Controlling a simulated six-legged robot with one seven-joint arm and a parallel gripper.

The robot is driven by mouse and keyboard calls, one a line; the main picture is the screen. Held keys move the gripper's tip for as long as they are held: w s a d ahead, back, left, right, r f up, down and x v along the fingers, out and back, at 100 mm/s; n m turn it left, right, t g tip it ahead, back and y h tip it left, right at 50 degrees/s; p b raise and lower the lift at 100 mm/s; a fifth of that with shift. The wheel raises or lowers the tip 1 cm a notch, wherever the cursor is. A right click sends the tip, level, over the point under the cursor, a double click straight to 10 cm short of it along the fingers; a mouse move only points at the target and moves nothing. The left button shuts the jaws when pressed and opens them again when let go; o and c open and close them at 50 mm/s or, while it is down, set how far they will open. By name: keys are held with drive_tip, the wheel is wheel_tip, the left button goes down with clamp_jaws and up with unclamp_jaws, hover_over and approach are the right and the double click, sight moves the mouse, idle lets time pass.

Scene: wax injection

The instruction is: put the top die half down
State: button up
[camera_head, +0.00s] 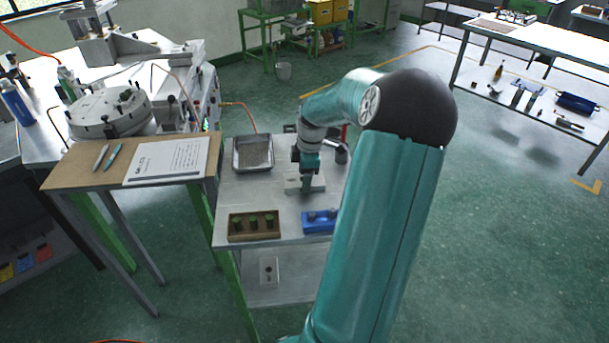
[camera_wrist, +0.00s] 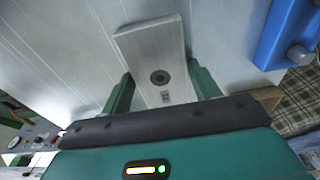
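The top die half is a pale grey metal block with a dark round hole, in the wrist view (camera_wrist: 152,45). It lies between the two green fingers of my gripper (camera_wrist: 162,92), which meet its left and right sides. In the head view my gripper (camera_head: 306,183) points down over the cart top, with the pale block (camera_head: 292,184) at its fingertips. The block is at or just above the cart surface; I cannot tell whether it touches. The fingers hide part of it. I cannot tell whether another die half is under it.
The metal cart (camera_head: 283,208) carries a grey tray (camera_head: 253,170) behind, a brown box with green-topped pieces (camera_head: 232,228) in front and a blue holder (camera_head: 309,222) at front right. A pale block (camera_head: 268,270) is on the lower shelf. A clipboard table (camera_head: 75,185) stands left.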

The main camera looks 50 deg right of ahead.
drive_tip(key=shift+o, duration=1.3)
wheel_tip(320, 180, up, 12)
drive_tip(key=s, duration=0.1)
drive_tip(key=shift+d+r, duration=0.15)
drive_tip(key=shift+d, duration=0.3)
drive_tip(key=w+a+r+m+h, duration=0.2)
drive_tip(key=a+r, duration=0.1)
drive_tip(key=a, duration=0.9)
drive_tip(key=w+a+r+m+h, duration=0.1)
drive_tip(key=w+a+r, duration=0.15)
drive_tip(key=a, duration=0.95)
drive_tip(key=s+a+m+t, duration=0.1)
drive_tip(key=s+a, duration=0.2)
drive_tip(key=a, duration=0.3)
drive_tip(key=s+a+m+t+y, duration=0.1)
drive_tip(key=s+a+m+t, duration=0.1)
drive_tip(key=a, duration=0.4)
drive_tip(key=s+a+m+t+y, duration=0.1)
drive_tip(key=s+a+m, duration=0.1)
drive_tip(key=s+a, duration=0.2)
drive_tip(key=shift+s+a+f+t, duration=0.2)
drive_tip(key=shift+s+a+t, duration=0.15)
drive_tip(key=shift+a, duration=0.9)
